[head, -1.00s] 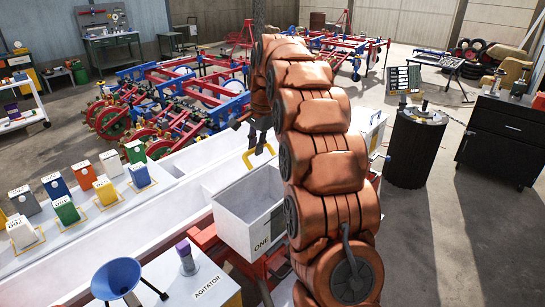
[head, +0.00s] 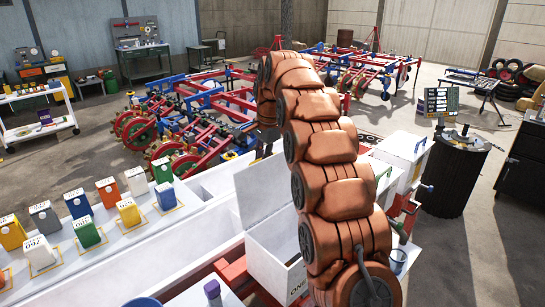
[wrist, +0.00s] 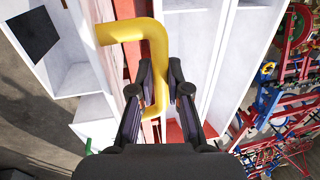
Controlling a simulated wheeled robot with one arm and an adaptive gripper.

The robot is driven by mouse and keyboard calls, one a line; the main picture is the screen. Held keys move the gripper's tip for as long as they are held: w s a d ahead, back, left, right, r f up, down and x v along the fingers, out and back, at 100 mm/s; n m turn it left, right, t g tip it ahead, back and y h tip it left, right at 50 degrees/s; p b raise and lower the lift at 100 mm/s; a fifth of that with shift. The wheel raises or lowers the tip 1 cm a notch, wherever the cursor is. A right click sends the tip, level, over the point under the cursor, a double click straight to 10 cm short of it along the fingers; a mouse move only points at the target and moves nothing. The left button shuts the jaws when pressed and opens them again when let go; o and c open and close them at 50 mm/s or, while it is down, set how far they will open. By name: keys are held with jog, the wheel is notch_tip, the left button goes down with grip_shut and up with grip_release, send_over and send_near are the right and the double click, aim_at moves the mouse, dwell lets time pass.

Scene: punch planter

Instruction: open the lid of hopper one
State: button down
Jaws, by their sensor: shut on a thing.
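Hopper one (head: 264,270), a white box marked "ONE", stands in the lower middle of the head view. Its lid (head: 262,190) is raised and stands up steeply at the back, and the open inside of the hopper shows below it. The right side of hopper and lid is partly hidden by my arm. In the wrist view my gripper (wrist: 161,78) has its two dark fingers on either side of a yellow handle (wrist: 120,30), shut on its long bar. In the head view the gripper and handle are mostly hidden behind my arm.
More white hoppers (head: 398,150) stand to the right, behind my arm. A white bench with several coloured boxes (head: 77,203) lies left. Red and blue farm frames (head: 190,115) stand behind. A black drum (head: 455,175) is at the right, with bare floor around it.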

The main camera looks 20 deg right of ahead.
jog(key=shift+w+a+f, duration=0.1)
jog(key=shift+w+a, duration=0.2)
jog(key=shift+w, duration=0.4)
jog(key=c, duration=1.1)
grip_release()
jog(key=shift+c, duration=0.2)
